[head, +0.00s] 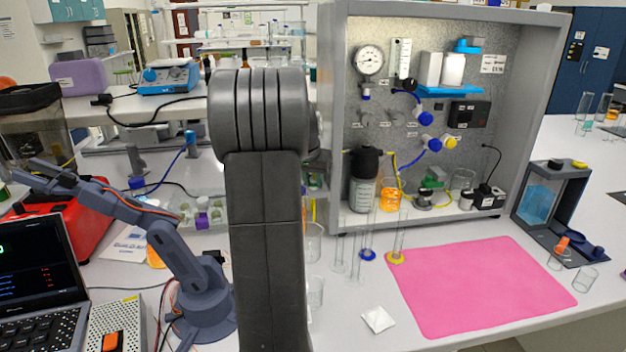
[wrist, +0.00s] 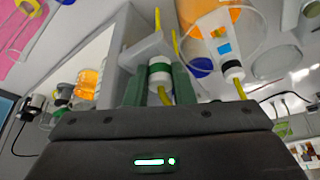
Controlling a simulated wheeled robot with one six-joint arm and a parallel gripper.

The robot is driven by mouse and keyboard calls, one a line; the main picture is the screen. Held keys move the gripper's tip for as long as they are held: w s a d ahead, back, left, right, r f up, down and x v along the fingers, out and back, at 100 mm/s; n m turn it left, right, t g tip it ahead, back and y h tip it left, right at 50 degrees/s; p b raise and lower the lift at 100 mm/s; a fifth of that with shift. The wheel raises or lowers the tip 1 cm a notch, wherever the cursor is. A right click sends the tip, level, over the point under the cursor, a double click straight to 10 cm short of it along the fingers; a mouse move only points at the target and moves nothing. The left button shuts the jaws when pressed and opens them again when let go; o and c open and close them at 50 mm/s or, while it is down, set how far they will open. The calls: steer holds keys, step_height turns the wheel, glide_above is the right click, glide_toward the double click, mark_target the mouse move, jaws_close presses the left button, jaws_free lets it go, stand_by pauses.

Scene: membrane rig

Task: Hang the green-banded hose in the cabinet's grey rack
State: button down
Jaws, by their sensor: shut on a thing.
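In the wrist view my gripper (wrist: 160,88) is shut on the green-banded hose (wrist: 159,73), gripping its white end fitting with the green band between two green fingers. Yellow tube shows below the fitting and above it. A light grey bracket (wrist: 146,50), which looks like the rack, is right beside the fitting; I cannot tell whether the hose sits in it. The grey cabinet (head: 447,205) stands open at centre right in the head view. My own arm hides the gripper and held hose there.
A bottle with a black cap (head: 362,193) and a beaker of orange liquid (head: 390,200) stand in the cabinet. Glass cylinders (head: 355,262) stand in front of it. A white fitting with a dark ring (wrist: 232,70) is right of my fingers.

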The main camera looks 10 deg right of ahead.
steer(key=shift+f, duration=0.15)
steer(key=c, duration=1.1)
jaws_free()
steer(key=shift+c, duration=0.2)
steer(key=v, duration=1.3)
steer(key=shift+s+r+b, duration=0.2)
steer(key=shift+r+b, duration=0.15)
steer(key=shift+b, duration=0.1)
steer(key=shift+f, duration=0.1)
steer(key=x, duration=1.3)
steer(key=shift+w+f+p, duration=0.2)
steer(key=shift+p, duration=0.2)
